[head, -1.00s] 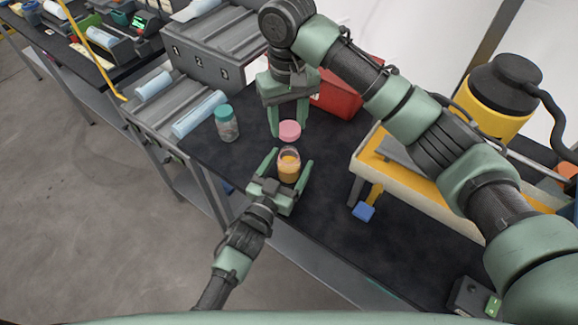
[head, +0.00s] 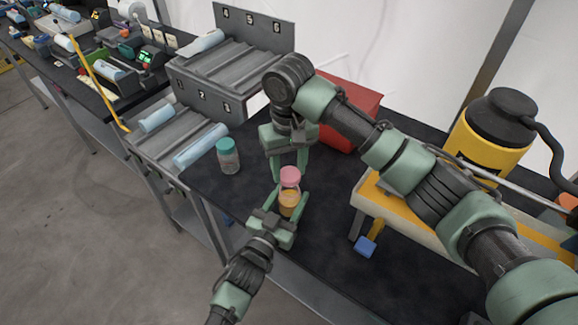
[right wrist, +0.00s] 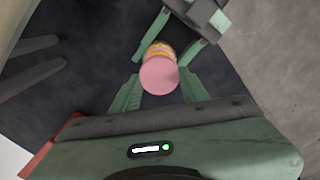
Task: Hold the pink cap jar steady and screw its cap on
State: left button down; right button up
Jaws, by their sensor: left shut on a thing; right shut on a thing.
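The jar (head: 288,206) with orange contents stands upright on the dark bench top. My left gripper (head: 290,196) is shut around its sides. The pink cap (head: 290,174) is at the jar's mouth, with no clear gap between them. My right gripper (head: 289,176) comes down from above and is shut on the cap. In the right wrist view the cap (right wrist: 159,76) lies between the right fingers and covers most of the jar; a strip of orange shows behind it. Whether the threads have caught cannot be seen.
A jar with a teal cap (head: 228,155) stands to the left on the bench. A red box (head: 350,110) is behind my right arm. A yellow-topped stand (head: 385,193) and a blue block (head: 365,246) are to the right. A grey roller rack (head: 190,130) borders the left.

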aim_at(290, 198)
jog(key=shift+f, duration=0.5)
jog(key=shift+f, duration=0.15)
jog(key=shift+f, duration=0.75)
jog(key=shift+f, duration=0.6)
